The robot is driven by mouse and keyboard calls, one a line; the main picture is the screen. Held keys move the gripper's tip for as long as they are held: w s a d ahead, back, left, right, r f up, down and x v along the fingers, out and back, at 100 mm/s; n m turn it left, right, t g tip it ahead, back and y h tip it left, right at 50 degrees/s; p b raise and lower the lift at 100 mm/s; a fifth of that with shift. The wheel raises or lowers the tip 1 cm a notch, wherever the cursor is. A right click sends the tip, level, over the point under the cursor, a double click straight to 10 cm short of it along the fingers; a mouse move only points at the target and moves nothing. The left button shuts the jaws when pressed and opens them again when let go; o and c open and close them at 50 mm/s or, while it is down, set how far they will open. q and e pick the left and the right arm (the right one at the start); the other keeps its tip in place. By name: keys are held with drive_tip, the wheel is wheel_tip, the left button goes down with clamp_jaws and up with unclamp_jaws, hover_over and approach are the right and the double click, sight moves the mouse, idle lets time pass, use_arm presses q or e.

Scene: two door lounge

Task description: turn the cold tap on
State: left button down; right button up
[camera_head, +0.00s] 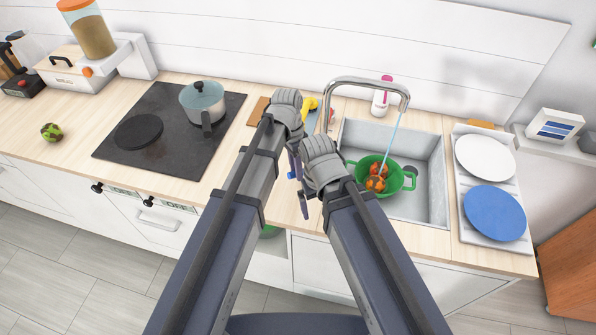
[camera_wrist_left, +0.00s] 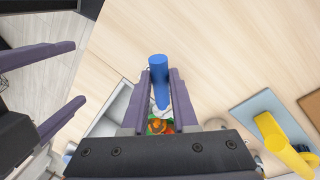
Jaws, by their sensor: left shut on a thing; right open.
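The cold tap handle (camera_wrist_left: 158,68) is a blue cylinder in the left wrist view. My left gripper (camera_wrist_left: 160,90) is shut on it, one purple finger on each side. In the head view my left gripper (camera_head: 294,163) is by the counter left of the sink, largely hidden by my arms. The curved metal faucet (camera_head: 368,84) arches over the sink (camera_head: 427,165). A pale blue stream (camera_head: 396,125) runs from its spout into a green colander (camera_head: 409,182) holding red-orange items (camera_head: 376,184). My right gripper (camera_head: 303,203) is open and empty, below the left one.
A white rack (camera_head: 467,224) with a white plate (camera_head: 485,157) and a blue plate (camera_head: 494,212) stands right of the sink. A hob (camera_head: 171,150) with a lidded pot (camera_head: 202,101) is left. A yellow object (camera_wrist_left: 280,145) lies near my left gripper.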

use_arm(q)
drive_tip(key=shift+w+a+m, duration=0.1)
drive_tip(key=shift+w+m, duration=0.2)
drive_tip(key=shift+m, duration=0.3)
drive_tip(key=c, duration=0.7)
unclamp_jaws()
drive_tip(key=r+p, duration=0.2)
drive_tip(key=w+r+p, duration=0.1)
drive_tip(key=r+p, duration=0.4)
drive_tip(key=shift+w+a+r+p, duration=0.25)
drive_tip(key=shift+a+r+p, duration=0.1)
use_arm(e)
wheel_tip(320, 180, up, 8)
drive_tip(key=shift+f, duration=0.2)
